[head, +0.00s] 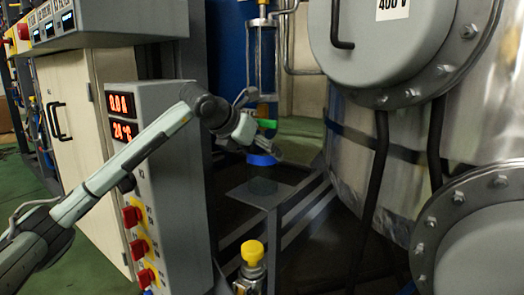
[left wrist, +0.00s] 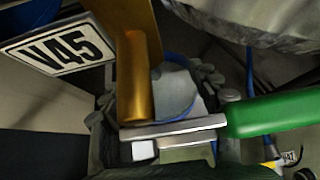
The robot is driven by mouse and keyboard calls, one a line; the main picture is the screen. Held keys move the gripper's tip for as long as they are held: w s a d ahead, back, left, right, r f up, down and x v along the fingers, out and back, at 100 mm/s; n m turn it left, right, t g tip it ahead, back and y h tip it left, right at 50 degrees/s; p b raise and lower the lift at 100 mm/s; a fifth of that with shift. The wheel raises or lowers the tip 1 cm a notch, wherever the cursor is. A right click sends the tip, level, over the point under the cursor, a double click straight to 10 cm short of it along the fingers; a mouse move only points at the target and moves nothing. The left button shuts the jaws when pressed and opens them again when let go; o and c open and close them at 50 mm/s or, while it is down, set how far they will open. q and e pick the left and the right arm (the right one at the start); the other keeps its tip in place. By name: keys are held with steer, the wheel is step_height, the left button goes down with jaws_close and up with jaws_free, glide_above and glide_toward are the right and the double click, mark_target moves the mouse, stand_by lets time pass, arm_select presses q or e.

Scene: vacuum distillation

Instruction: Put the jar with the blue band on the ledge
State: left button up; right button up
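My left gripper (head: 262,146) comes in from the left, in front of the blue column. The jar with the blue band (head: 262,160) shows just under its fingers. The left wrist view shows the jar (left wrist: 175,92) as a pale round shape with a blue edge, between the dark fingers, which appear closed on its sides. Valve parts partly cover it there. The ledge, a small grey square plate (head: 240,193) on a frame, lies below the jar. A dark round disc (head: 262,187) is on the plate. My right gripper is not in view.
A green valve handle (left wrist: 272,115) and a brass cylinder (left wrist: 135,80) are close to the gripper, with a V45 tag (left wrist: 58,50). A control cabinet (head: 170,190) stands left of the ledge. A large steel vessel (head: 385,165) and black hoses are to the right. A yellow-topped valve (head: 252,253) stands below.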

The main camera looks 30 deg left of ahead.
arm_select(q)
steer(key=o, duration=0.3)
